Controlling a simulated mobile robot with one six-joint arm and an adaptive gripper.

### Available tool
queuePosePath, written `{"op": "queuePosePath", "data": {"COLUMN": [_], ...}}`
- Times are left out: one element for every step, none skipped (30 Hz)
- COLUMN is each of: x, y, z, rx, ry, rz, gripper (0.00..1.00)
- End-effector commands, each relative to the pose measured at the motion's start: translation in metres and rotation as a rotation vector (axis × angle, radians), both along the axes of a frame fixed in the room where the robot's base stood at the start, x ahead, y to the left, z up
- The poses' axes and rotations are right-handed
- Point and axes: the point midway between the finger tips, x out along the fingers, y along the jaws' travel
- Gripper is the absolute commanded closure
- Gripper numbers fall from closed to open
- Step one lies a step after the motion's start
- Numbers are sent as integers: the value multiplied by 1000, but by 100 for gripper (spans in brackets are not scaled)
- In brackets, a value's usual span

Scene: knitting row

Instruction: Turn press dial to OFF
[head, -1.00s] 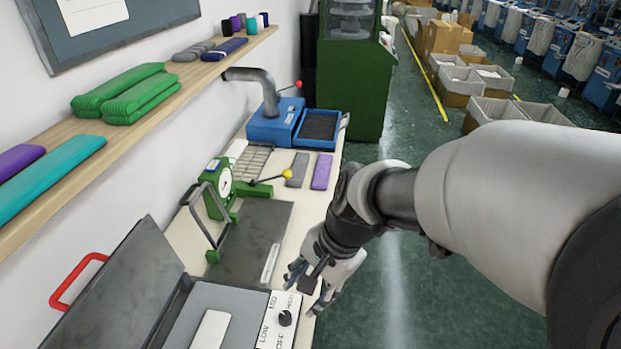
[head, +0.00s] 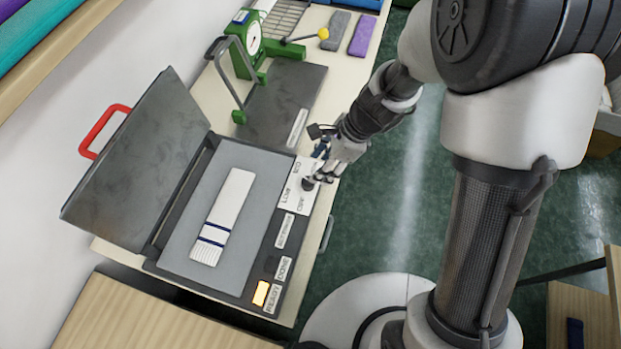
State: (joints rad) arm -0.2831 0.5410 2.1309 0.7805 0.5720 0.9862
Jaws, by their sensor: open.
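The press (head: 266,160) lies open on the bench, its dark lid with a red handle (head: 103,130) tipped back to the left. Its black dial (head: 308,184) sits on a white label plate (head: 291,199) at the right edge of the press, with LOW, MED and OFF readable around it. My gripper (head: 318,179) is at the dial with its fingertips beside or around it; I cannot tell whether they touch. The fingers partly cover the dial, so its pointer is hidden. A white sock with dark blue stripes (head: 225,213) lies flat on the press bed.
Below the dial, an orange READY lamp (head: 261,293) is lit, near a dark DONE lamp (head: 271,265). A green gauge device (head: 248,48) with a yellow-knobbed lever stands behind the press. Grey and purple folded items (head: 362,36) lie beyond.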

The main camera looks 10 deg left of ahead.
Motion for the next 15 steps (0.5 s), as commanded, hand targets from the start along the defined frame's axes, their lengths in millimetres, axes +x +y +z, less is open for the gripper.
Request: {"op": "queuePosePath", "data": {"x": [-2,-2,-3,-3,-3,-4,-4,-5,-5,-5,-5,-5,-5,-5,-5], "y": [5,7,10,13,15,18,20,21,23,25,26,28,29,29,30], "z": [-15,-21,-29,-35,-40,-47,-51,-55,-60,-63,-66,-69,-71,-72,-74], "rx": [-1,-1,-2,0,-1,-1,0,-1,0,0,-1,-1,0,0,0], "ry": [2,2,3,1,1,1,1,1,1,1,-1,-1,-2,-2,-2], "rz": [2,2,3,2,2,3,3,3,1,1,2,3,1,1,1], "gripper": [52,52,52,52,52,52,52,52,52,52,52,52,52,52,52]}}
